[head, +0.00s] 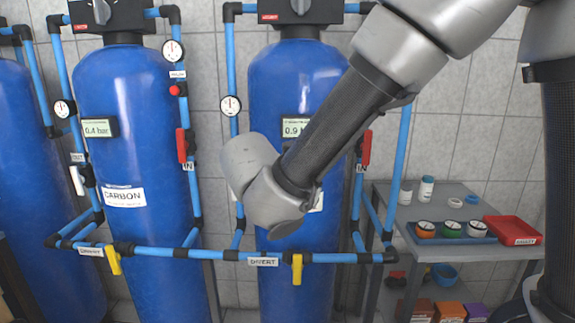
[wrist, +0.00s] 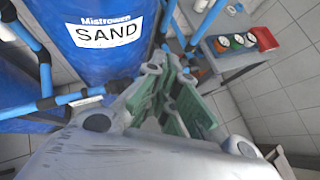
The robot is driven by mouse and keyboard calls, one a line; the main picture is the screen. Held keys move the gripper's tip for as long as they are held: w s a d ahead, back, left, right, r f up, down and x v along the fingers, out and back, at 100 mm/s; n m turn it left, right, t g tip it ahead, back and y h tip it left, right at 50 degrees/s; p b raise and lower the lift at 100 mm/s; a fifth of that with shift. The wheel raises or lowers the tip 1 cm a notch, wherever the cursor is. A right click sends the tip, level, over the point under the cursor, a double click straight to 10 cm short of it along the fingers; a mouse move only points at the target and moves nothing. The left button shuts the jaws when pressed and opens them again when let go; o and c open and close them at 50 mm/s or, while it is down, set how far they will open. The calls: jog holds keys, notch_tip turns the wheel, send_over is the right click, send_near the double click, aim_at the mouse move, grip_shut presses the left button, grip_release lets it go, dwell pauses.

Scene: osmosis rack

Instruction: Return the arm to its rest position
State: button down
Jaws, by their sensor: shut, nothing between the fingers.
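My arm (head: 345,125) reaches across the head view from the upper right, and its grey lower joint (head: 270,190) is in front of the second blue tank (head: 296,88). My gripper (wrist: 172,98) shows in the wrist view, with its green-padded fingers shut and nothing held. It points past the blue tank with the SAND label (wrist: 105,29), towards the bench side. I cannot make out the gripper in the head view.
The CARBON tank (head: 125,150) stands left, with blue pipes (head: 165,253) and yellow divert handles (head: 297,270) running low in front. A grey bench (head: 405,222) at right holds a red tray (head: 512,229), coloured caps and bottles. Boxes (head: 450,312) sit beneath it.

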jog(key=s+d+r+m+g+y, duration=0.1)
jog(key=s+d+m+y, duration=0.1)
jog(key=s+d+m, duration=0.4)
jog(key=s+d+r+m+g+y, duration=0.1)
jog(key=s+d+m, duration=0.5)
jog(key=d+m, duration=0.7)
jog(key=s+d+r+m+g+y, duration=0.2)
jog(key=s+d+m, duration=0.4)
jog(key=d+m, duration=0.4)
jog(key=shift+d+m+g+y, duration=0.3)
jog(key=shift+d+g+y, duration=0.2)
jog(key=shift+d, duration=0.65)
jog(key=shift+r, duration=0.1)
